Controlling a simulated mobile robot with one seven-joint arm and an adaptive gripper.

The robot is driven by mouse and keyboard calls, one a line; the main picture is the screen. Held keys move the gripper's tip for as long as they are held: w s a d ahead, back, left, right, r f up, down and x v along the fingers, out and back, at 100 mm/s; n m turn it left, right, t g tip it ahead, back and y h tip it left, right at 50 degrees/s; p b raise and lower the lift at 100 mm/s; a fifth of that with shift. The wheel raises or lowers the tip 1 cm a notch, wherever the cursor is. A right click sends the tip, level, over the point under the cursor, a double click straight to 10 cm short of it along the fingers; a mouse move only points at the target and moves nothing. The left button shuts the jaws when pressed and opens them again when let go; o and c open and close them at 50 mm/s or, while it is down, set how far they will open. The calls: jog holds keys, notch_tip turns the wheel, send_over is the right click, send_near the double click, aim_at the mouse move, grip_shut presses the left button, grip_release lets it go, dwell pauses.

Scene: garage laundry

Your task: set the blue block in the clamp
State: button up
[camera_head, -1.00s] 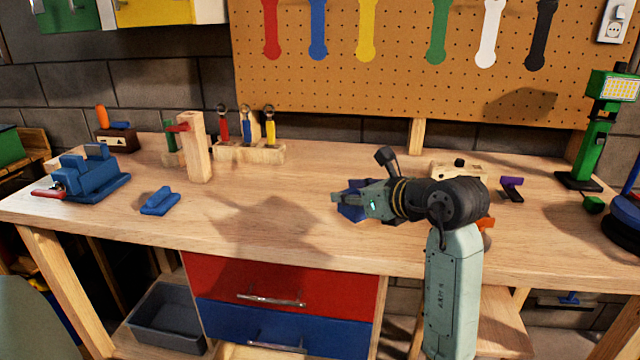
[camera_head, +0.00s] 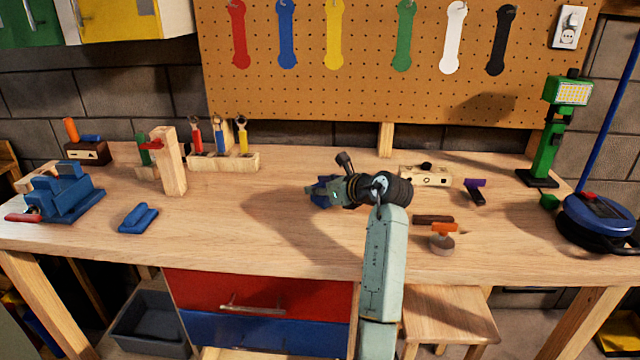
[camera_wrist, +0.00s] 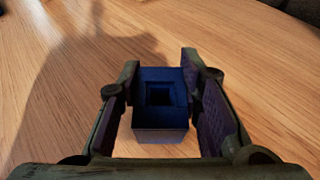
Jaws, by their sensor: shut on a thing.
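A dark blue block (camera_wrist: 160,136) with a square recess sits between the two fingers of my gripper (camera_wrist: 160,78) in the wrist view. My gripper is shut on it. In the head view my gripper (camera_head: 326,190) holds the block above the middle of the bench, partly hiding it. A blue vise-like clamp (camera_head: 72,200) with a red handle stands at the bench's left end, well apart from my gripper. Its jaw gap is hard to make out from here.
A small blue piece (camera_head: 138,218) lies right of the clamp. A wooden post (camera_head: 171,165) with a red clip and a tool rack (camera_head: 225,162) stand behind. An orange-topped item (camera_head: 443,238) and a blue reel (camera_head: 600,222) are to the right. The bench's front middle is clear.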

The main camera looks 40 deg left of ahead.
jog(key=shift+f, duration=0.25)
jog(key=shift+f, duration=0.15)
jog(key=o, duration=1.1)
